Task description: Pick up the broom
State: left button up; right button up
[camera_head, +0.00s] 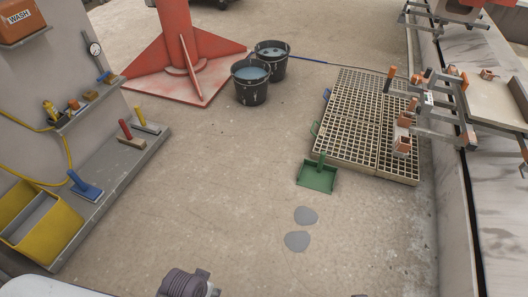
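No complete broom can be made out. A thin blue rod (318,61) lies on the floor between the black buckets and the floor grate; I cannot tell whether it is a broom handle. A green dustpan (317,177) lies on the floor at the grate's near left corner. Short tools with a red handle (126,130) and a yellow handle (141,116) stand on the low ledge at left, with a blue-handled tool (84,187) nearer.
Two black buckets of liquid (250,91) (273,62) stand by a red finned column (184,56). Two grey puddles (299,229) lie before the dustpan. A beige grate (368,130), yellow bin (38,224) and right-hand bench (493,215) flank clear middle floor.

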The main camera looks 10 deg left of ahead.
aim_at(125, 138)
jog(key=u, duration=1.45)
